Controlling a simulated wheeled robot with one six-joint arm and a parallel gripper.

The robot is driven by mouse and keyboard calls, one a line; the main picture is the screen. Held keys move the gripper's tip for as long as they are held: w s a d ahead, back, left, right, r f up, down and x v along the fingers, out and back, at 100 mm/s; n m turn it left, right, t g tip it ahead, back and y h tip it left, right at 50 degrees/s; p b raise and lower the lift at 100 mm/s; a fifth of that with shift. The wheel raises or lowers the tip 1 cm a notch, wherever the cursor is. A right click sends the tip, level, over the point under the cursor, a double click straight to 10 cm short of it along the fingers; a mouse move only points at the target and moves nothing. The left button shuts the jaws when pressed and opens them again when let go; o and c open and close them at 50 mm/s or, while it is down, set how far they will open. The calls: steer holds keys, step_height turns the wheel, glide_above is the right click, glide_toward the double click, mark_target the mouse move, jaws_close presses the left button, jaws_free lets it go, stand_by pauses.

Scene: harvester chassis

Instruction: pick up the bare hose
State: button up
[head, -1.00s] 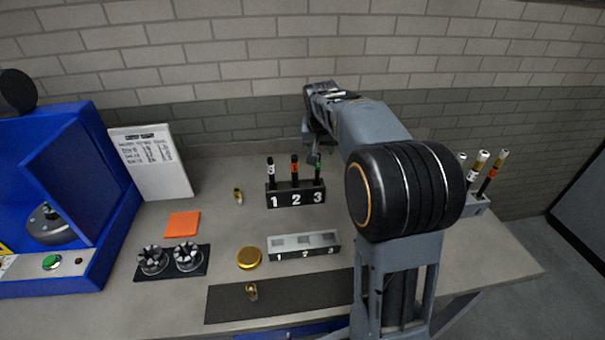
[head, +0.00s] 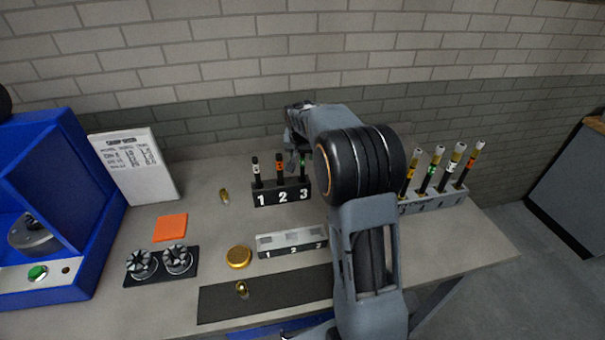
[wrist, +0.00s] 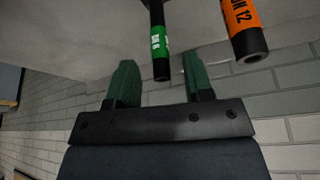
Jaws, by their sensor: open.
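Black bare hoses stand upright in a black rack (head: 283,193) numbered 1, 2 and 3. The hose at 1 (head: 256,172) has a white band and the hose at 2 (head: 280,170) an orange one. The hose at 3 (head: 303,166) has a green band. My gripper (head: 296,155) is near the top of the hose at 3, partly hidden by my arm. In the wrist view, my gripper (wrist: 157,78) is open, with the green-banded hose (wrist: 158,45) between its green fingers, apart from both. The orange-banded hose (wrist: 245,30) is just outside the fingers, at right.
A grey rack (head: 435,202) at right holds several hoses with metallic ends. A grey numbered block (head: 292,243), a gold disc (head: 239,257) and small brass fittings (head: 224,196) lie on the bench. A blue machine (head: 45,210) stands at left; a brick wall is behind.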

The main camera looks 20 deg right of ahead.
mark_target(303, 159)
steer(key=shift+p+x, duration=0.5)
steer(key=shift+x, duration=1.5)
jaws_close()
